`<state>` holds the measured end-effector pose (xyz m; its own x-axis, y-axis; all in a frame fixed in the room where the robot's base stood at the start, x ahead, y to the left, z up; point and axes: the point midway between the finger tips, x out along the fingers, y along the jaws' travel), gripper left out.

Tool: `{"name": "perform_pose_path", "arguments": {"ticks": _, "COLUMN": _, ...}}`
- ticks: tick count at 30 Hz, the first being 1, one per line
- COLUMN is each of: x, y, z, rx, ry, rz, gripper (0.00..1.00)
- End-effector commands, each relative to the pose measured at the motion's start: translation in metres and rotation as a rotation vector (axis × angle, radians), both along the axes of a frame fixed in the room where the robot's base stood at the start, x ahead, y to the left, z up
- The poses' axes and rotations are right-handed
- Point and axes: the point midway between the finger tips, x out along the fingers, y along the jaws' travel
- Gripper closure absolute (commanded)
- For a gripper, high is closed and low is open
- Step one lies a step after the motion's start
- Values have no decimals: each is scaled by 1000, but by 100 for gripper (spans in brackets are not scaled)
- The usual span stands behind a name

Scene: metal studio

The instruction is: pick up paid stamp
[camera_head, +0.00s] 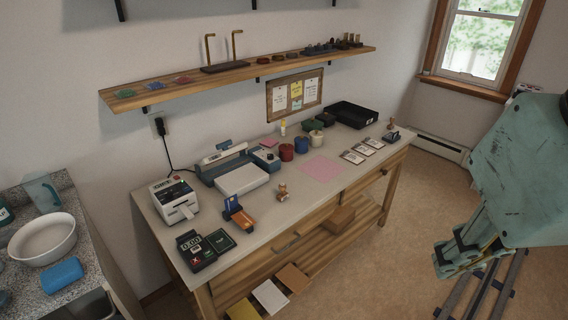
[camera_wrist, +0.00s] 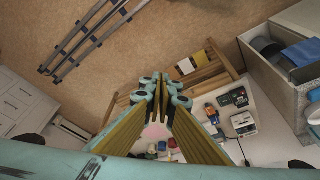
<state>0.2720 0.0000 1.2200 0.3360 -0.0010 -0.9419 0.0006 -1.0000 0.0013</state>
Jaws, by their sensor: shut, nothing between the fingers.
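Two small stamp-like pieces with brown knobs stand on the workbench (camera_head: 255,222) in the head view: a brown one (camera_head: 282,190) near the front middle and another (camera_head: 391,123) at the far right end. No lettering is legible, so I cannot tell which is the paid stamp. My gripper (camera_head: 456,262) hangs at the right, off the bench and over the floor side, apart from both. In the wrist view my gripper (camera_wrist: 162,88) has its fingers together with nothing between them. The stamps are not clearly made out in that view.
The bench also holds a label printer (camera_head: 174,202), a card terminal (camera_head: 195,250), a blue-orange dispenser (camera_head: 238,213), a laminator-like machine (camera_head: 240,176), coloured pots (camera_head: 301,144), a pink sheet (camera_head: 321,168) and a black tray (camera_head: 352,115). A wall shelf (camera_head: 270,68) overhangs the back. Floor rails (camera_head: 490,285) lie right.

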Motion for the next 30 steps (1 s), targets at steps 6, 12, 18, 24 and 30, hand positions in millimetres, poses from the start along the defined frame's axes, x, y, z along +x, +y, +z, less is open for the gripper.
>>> {"name": "perform_pose_path", "arguments": {"ticks": 6, "x": 0, "y": 0, "z": 0, "rx": 0, "ry": 0, "rz": 0, "gripper": 95}}
{"name": "perform_pose_path", "arguments": {"ticks": 12, "x": 0, "y": 0, "z": 0, "rx": 0, "ry": 0, "rz": 0, "gripper": 76}}
{"name": "perform_pose_path", "arguments": {"ticks": 18, "x": 0, "y": 0, "z": 0, "rx": 0, "ry": 0, "rz": 0, "gripper": 67}}
{"name": "perform_pose_path", "arguments": {"ticks": 24, "x": 0, "y": 0, "z": 0, "rx": 0, "ry": 0, "rz": 1, "gripper": 67}}
{"name": "perform_pose_path", "arguments": {"ticks": 30, "x": 6, "y": 1, "z": 3, "rx": -6, "ry": 3, "rz": 21, "gripper": 67}}
